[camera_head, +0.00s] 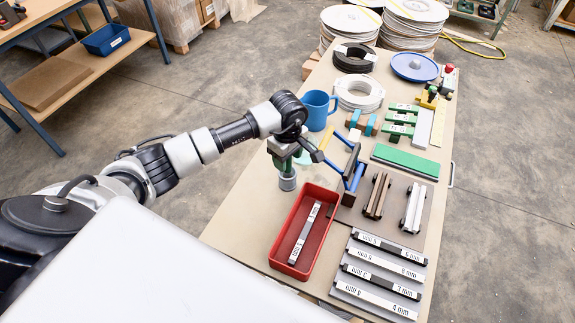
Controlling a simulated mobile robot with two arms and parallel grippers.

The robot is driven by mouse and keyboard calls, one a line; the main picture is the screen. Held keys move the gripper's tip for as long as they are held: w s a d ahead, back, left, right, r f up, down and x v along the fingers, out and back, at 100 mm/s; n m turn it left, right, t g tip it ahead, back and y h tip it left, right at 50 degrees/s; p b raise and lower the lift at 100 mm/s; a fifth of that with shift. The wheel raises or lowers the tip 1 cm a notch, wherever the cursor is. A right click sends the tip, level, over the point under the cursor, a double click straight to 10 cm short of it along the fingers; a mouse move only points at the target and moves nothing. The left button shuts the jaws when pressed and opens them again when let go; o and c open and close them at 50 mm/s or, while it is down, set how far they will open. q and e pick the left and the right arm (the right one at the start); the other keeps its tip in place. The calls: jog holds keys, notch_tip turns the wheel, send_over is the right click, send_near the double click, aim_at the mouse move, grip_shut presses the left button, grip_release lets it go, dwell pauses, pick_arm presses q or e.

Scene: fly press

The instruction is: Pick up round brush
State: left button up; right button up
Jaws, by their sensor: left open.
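My left gripper (352,166) reaches in from the left over the work table. Its two blue fingers are spread apart above the dark block at the left edge of the mat, with nothing visible between them. I cannot clearly make out a round brush. Small tools, including a yellow and black piece (430,97) and a red-topped dark piece (449,69), stand at the table's far right, too small to identify. My wrist hides part of the table beneath it. My right gripper is not in view.
A red tray (277,247) holding a labelled bar stands near the front. Labelled strips (378,278) lie to its right. A blue mug (318,111), wire coils (359,94), green blocks (399,124) and a green plate (405,161) fill the far side. Bare tabletop shows left of the tray.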

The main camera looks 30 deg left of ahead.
pick_arm(q)
jog(key=shift+f, duration=0.35)
grip_shut()
jog(key=shift+r+b, duration=1.3)
jog(key=shift+r, duration=3.8)
